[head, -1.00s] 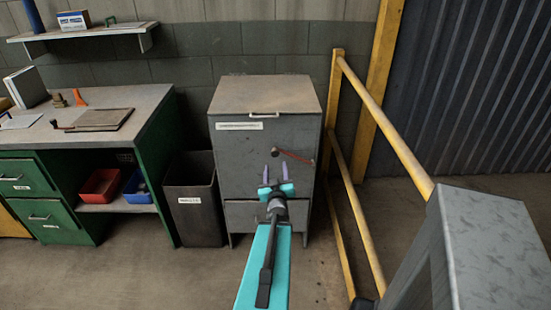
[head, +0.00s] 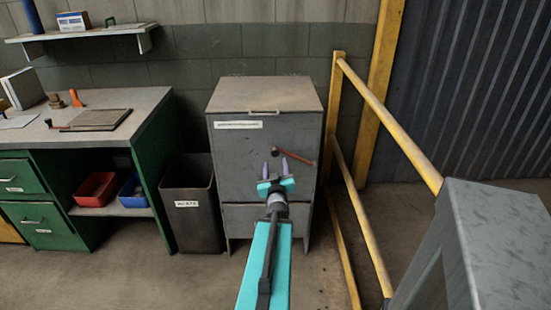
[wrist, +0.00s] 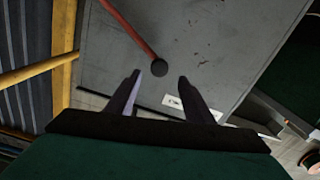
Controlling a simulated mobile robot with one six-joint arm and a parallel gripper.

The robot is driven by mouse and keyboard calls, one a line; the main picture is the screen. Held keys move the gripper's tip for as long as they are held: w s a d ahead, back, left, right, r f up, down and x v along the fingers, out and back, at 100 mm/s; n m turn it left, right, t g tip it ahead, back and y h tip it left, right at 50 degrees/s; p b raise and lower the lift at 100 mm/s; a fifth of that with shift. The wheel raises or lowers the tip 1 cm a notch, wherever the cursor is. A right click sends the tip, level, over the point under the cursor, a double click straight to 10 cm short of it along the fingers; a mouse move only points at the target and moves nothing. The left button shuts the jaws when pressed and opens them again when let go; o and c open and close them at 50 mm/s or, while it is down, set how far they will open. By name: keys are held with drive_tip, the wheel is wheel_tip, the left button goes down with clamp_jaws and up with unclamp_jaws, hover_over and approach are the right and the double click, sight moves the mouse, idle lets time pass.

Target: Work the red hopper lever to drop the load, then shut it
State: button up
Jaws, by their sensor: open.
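The hopper is a grey metal cabinet (head: 235,165) with a flat lid and a white label on its front. The red lever (head: 300,159) lies across its front, sloping down to the right from a dark round knob (head: 276,152). The wrist view shows the red rod (wrist: 128,32) with the dark knob (wrist: 158,67) at its near end. My gripper (head: 275,164) is open and empty, fingers pointing at the cabinet front. In the wrist view the knob is seen centred between and just beyond the fingertips (wrist: 160,79). I see no clear contact.
A yellow railing (head: 388,124) runs close along the cabinet's right side. A dark waste bin (head: 190,210) stands left of it, then a green workbench (head: 160,160) with red and blue bins. A grey metal post or box (head: 495,225) fills the lower right.

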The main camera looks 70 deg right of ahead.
sight(275, 154)
drive_tip(key=shift+w+d+f+b, duration=0.1)
drive_tip(key=shift+d+f+b, duration=0.1)
drive_tip(key=shift+b, duration=0.6)
drive_tip(key=shift+r+p+x, duration=0.2)
drive_tip(key=shift+p+x, duration=0.35)
drive_tip(key=shift+x, duration=3.6)
clamp_jaws()
